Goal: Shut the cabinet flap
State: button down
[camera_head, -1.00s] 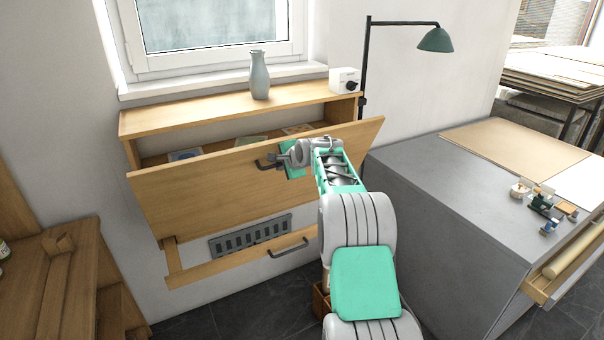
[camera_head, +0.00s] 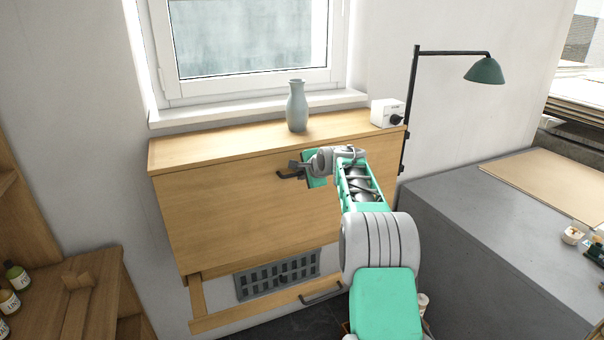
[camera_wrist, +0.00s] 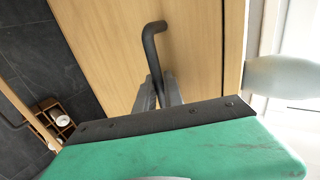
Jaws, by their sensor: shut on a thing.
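The cabinet flap (camera_head: 225,205) is a wide light-wood panel on the wall cabinet. It stands upright against the cabinet front, and the inside of the cabinet is hidden. In the wrist view the flap (camera_wrist: 105,50) shows a thin dark line between it and the cabinet top. A dark bar handle (camera_head: 288,176) sits near the flap's upper edge. My gripper (camera_head: 299,166) is at this handle; in the wrist view the fingers (camera_wrist: 158,95) are closed around the handle bar (camera_wrist: 152,48).
A pale vase (camera_head: 297,106) and a white box with a black knob (camera_head: 387,112) stand on the cabinet top. A green lamp (camera_head: 484,71) is at the right. A grey counter (camera_head: 470,235) stands right of my arm. A wooden shelf with bottles (camera_head: 100,290) is at the left.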

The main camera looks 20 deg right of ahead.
jog(key=shift+w+a+r, duration=0.1)
jog(key=shift+w+r, duration=0.1)
jog(key=shift+r, duration=0.15)
jog(key=c, duration=1.7)
grip_release()
jog(key=shift+c, duration=0.2)
jog(key=b+v, duration=0.2)
jog(key=v, duration=0.5)
jog(key=shift+s+b, duration=0.3)
jog(key=shift+s, duration=0.2)
